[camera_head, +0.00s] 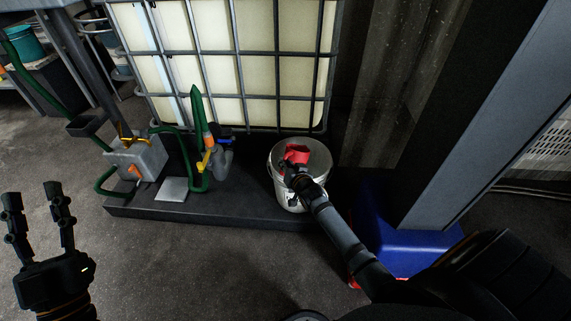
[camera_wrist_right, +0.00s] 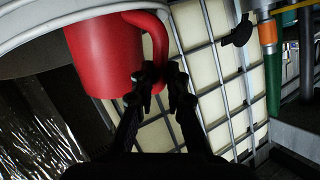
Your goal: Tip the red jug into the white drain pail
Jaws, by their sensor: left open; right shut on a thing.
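The red jug (camera_head: 297,152) is over the mouth of the white drain pail (camera_head: 283,192), near its far side. My right gripper (camera_head: 299,168) is shut on the jug's handle, which also shows between the fingertips in the right wrist view (camera_wrist_right: 159,38). There the jug's red body (camera_wrist_right: 103,55) is beside the pail's pale rim (camera_wrist_right: 40,20). The jug's inside and exact tilt cannot be made out. My left gripper (camera_head: 38,208) is open and empty above the floor at the lower left.
A caged white tank (camera_head: 225,60) stands behind the pail. A grey pump box (camera_head: 137,158) with green hoses and a valve (camera_head: 221,160) sits on the dark plinth (camera_head: 240,210). A blue bin (camera_head: 400,250) and a grey post (camera_head: 480,120) are at right.

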